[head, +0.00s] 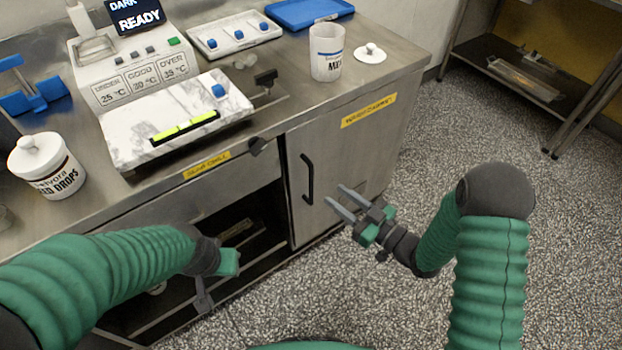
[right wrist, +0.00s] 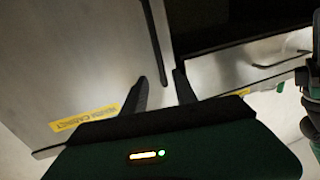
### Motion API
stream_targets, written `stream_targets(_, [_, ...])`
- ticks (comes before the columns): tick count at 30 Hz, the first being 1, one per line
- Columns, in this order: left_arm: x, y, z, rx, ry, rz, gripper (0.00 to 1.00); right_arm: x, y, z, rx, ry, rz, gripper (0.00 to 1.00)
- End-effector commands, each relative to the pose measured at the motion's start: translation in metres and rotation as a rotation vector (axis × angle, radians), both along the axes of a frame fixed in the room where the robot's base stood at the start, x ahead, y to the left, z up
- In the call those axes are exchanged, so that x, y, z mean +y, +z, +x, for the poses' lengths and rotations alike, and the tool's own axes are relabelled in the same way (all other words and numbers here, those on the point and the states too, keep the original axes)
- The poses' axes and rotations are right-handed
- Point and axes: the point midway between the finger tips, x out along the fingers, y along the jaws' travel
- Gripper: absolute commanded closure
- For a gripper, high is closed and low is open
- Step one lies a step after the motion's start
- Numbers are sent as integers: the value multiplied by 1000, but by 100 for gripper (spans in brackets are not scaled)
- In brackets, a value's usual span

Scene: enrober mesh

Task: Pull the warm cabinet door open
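The warm cabinet door (head: 345,150) is a grey metal panel under the right part of the counter, with a yellow label (head: 369,110). It looks shut. Its black upright bar handle (head: 307,180) is near the door's left edge. My right gripper (head: 334,194) is open and empty, its fingers pointing left toward the handle, a little right of it. In the right wrist view the handle (right wrist: 153,40) lies just beyond the gap between the open fingertips (right wrist: 160,82). My left gripper (head: 215,280) hangs before the open lower shelf at left; its fingers are hard to make out.
The steel counter (head: 285,105) carries a white machine (head: 130,70), a marble slab (head: 175,115), a lidded jar (head: 47,170), a white cup (head: 326,52) and a blue tray (head: 308,10). The speckled floor (head: 440,140) right of the cabinet is clear. A metal rack (head: 520,75) stands at back right.

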Motion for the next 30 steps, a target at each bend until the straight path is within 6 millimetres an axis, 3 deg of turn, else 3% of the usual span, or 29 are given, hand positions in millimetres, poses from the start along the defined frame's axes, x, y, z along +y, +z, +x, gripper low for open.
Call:
stream_targets(6, [0, -16, 0, 0, 1, 0, 64, 42, -2, 38, -4, 3, 2, 66])
stream_targets(12, [0, -22, 0, 0, 1, 0, 64, 66, -1, 62, -2, 1, 2, 66])
stream_targets(22, [0, -22, 0, 0, 1, 0, 64, 72, 1, 67, 0, -2, 1, 66])
stream_targets(30, [0, -22, 0, 0, 0, 0, 64, 71, 0, 67, 0, -1, 1, 98])
